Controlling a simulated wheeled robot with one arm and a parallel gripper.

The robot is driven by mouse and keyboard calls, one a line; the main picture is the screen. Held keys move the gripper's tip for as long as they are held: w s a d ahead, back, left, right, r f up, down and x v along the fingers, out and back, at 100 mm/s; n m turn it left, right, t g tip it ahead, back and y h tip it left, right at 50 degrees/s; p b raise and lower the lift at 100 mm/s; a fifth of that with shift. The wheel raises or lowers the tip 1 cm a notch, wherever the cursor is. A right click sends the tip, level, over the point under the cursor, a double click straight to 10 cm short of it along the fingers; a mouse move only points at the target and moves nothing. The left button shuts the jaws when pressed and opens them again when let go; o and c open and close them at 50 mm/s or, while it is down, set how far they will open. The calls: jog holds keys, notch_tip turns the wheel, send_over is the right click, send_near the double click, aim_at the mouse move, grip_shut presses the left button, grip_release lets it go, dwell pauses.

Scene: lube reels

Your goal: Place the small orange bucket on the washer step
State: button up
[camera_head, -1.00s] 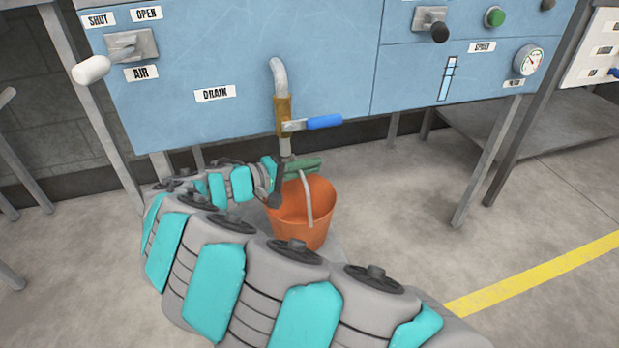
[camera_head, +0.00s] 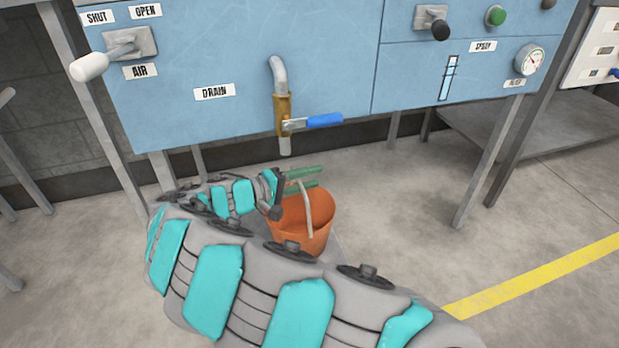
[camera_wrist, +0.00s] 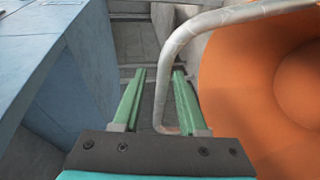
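The small orange bucket (camera_head: 312,235) stands upright below the drain tap of the blue washer panel (camera_head: 240,60). Its grey handle (camera_head: 307,212) rises above the rim. My gripper (camera_head: 303,178) is at the top of the handle, with two green fingers apart. In the wrist view, my gripper (camera_wrist: 158,100) shows a clear gap between its fingers. The handle (camera_wrist: 172,60) passes through this gap, and the bucket (camera_wrist: 250,95) fills the right side. My arm hides part of the bucket's lower left and the surface under it. I cannot clearly make out the washer step.
The drain tap (camera_head: 283,110) with its blue lever (camera_head: 323,121) hangs just above my gripper. Metal table legs (camera_head: 490,165) stand to the right, and a low grey shelf (camera_head: 560,125) is behind them. Open floor with a yellow line (camera_head: 540,275) lies at the right.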

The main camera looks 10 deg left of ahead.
jog(key=p+v, duration=0.1)
jog(key=v, duration=1.1)
jog(key=shift+r, duration=0.2)
